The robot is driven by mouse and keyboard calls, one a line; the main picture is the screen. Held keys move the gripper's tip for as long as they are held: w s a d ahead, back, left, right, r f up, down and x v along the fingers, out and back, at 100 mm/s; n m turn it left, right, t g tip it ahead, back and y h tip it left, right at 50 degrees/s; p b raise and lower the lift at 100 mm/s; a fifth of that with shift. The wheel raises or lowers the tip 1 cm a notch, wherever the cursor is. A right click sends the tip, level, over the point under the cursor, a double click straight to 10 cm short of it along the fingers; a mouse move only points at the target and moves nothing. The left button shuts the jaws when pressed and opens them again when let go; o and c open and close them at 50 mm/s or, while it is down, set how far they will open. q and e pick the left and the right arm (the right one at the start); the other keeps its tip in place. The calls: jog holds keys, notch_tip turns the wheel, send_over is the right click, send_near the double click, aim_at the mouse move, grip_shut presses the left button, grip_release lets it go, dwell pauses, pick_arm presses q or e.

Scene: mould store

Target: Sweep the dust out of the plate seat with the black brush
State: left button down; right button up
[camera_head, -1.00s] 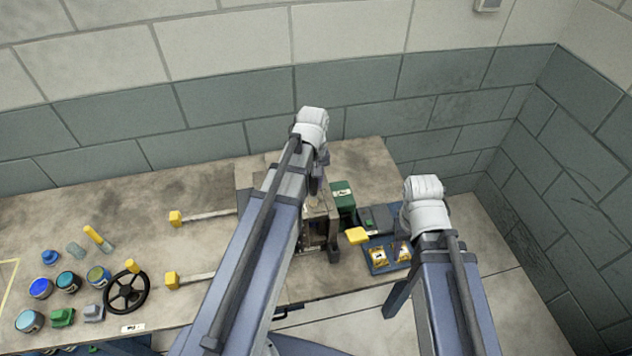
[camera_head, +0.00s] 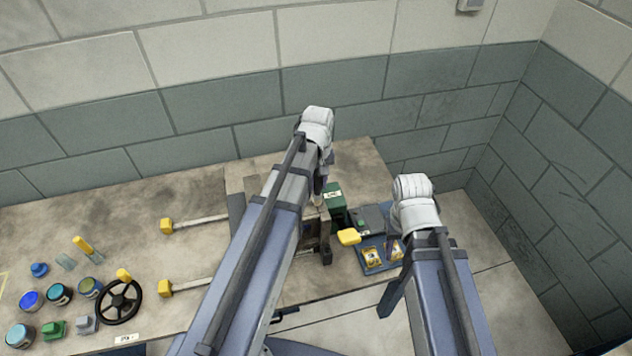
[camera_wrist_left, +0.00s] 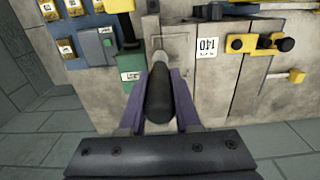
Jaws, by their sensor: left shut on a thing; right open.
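My left gripper (camera_wrist_left: 158,112) is shut on the dark handle of the black brush (camera_wrist_left: 159,95) in the left wrist view. The brush's paler front end points away from me at a grey metal block (camera_wrist_left: 180,28). A recessed face there looks like the plate seat (camera_wrist_left: 174,46); I cannot tell whether the brush touches it, and no dust is distinguishable.
A green box (camera_head: 333,197), a grey device and a blue tray (camera_head: 374,268) with yellow-labelled items stand right of the block. Yellow-ended rods (camera_head: 190,223) lie left. Further left are several pots, a black handwheel (camera_head: 120,302) and small blocks. Walls close off the back and right.

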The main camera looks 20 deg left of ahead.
pick_arm(q)
jog(key=shift+r+p, duration=2.95)
jog(key=shift+r, duration=0.05)
notch_tip(320, 180, up, 3)
jog(key=p, duration=0.3)
jog(key=shift+r, duration=0.1)
